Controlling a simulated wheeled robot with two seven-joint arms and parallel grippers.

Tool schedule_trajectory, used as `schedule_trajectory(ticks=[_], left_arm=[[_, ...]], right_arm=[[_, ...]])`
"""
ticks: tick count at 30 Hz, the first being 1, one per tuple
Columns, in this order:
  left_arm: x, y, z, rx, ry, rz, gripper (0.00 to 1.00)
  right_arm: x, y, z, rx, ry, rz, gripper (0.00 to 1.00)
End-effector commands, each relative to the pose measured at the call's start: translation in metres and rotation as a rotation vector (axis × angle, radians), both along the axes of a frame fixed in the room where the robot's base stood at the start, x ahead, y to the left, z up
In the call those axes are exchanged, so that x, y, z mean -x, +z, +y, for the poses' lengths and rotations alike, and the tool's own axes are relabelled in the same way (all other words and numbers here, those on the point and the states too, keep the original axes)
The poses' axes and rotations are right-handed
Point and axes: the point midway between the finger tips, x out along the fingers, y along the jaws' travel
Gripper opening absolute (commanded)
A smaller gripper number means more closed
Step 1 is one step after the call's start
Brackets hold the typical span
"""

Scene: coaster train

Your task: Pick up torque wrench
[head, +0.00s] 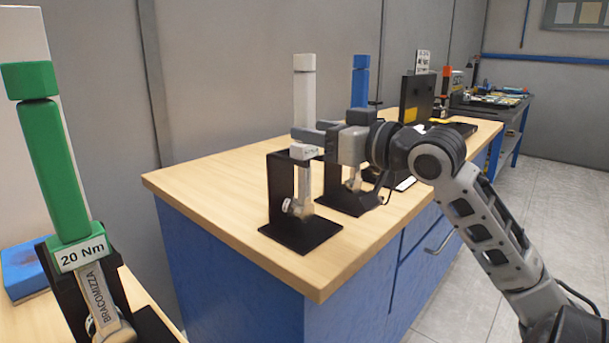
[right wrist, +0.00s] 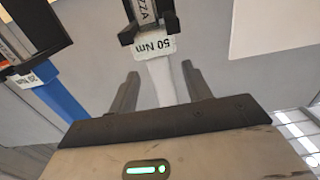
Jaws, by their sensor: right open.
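A torque wrench with a white handle (head: 304,92) stands upright in a black holder (head: 281,190) near the front of the wooden-topped bench. My right gripper (head: 308,129) is open at the lower part of this handle, just above its label. In the right wrist view the white handle (right wrist: 160,80) runs between the two open fingers (right wrist: 160,82), with a gap on each side; its label reads 50 Nm. A green torque wrench (head: 58,170) labelled 20 Nm stands in a black holder at the near left. A blue-handled wrench (head: 360,80) stands behind my right gripper. My left gripper is not in view.
The wooden bench top (head: 215,180) is clear left of the white wrench's holder. A black case (head: 416,98) stands open farther back. A blue object (head: 24,270) lies at the near left. A grey wall runs behind the bench.

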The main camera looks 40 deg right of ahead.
Motion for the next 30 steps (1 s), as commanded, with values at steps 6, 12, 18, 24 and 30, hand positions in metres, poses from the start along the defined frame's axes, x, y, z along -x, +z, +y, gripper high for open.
schedule_trajectory(ticks=[6,12,18,24,30], left_arm=[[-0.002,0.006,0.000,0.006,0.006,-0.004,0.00],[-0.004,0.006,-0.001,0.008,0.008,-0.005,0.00],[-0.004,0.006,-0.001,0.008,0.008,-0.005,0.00],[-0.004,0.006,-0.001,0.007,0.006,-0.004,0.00],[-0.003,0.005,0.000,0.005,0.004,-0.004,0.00]], right_arm=[[-0.026,0.002,0.003,0.001,-0.001,-0.001,0.49],[-0.031,0.001,0.004,-0.001,-0.001,-0.001,0.49],[-0.031,0.001,0.004,0.000,-0.001,-0.001,0.27],[-0.030,0.001,0.004,0.000,-0.001,-0.001,0.00],[-0.030,0.001,0.004,0.000,-0.001,-0.001,0.00]])
